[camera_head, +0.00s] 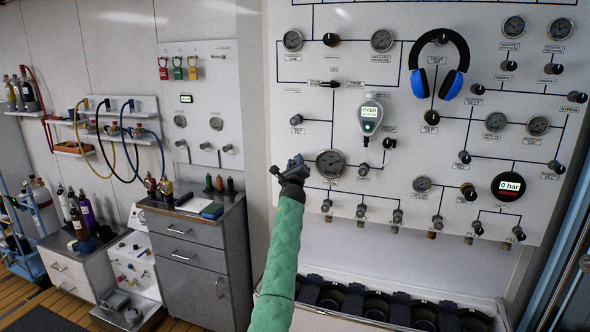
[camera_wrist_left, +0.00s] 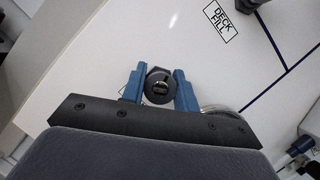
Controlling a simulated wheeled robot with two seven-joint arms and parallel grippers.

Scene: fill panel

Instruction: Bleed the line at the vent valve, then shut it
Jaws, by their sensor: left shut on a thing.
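The white fill panel (camera_head: 345,100) carries black valve knobs, gauges and printed lines. My left gripper (camera_head: 291,167) is at the panel's left edge, just left of a round gauge (camera_head: 331,163). In the left wrist view its two blue fingers (camera_wrist_left: 159,88) stand on either side of a round black knob (camera_wrist_left: 158,86) with a metal centre, and are shut on it. In the head view the gripper hides this knob. I cannot read its label, so I cannot tell whether it is the vent valve. My right gripper is not in view.
A "DECK FILL" label (camera_wrist_left: 221,20) is near the held knob. A handheld meter (camera_head: 370,114) reads "OVER". A round display (camera_head: 509,186) shows 0 bar. Blue-cushioned ear defenders (camera_head: 449,84) hang on the panel. A grey cabinet (camera_head: 190,250) stands at left; a dark rack (camera_head: 380,305) lies below.

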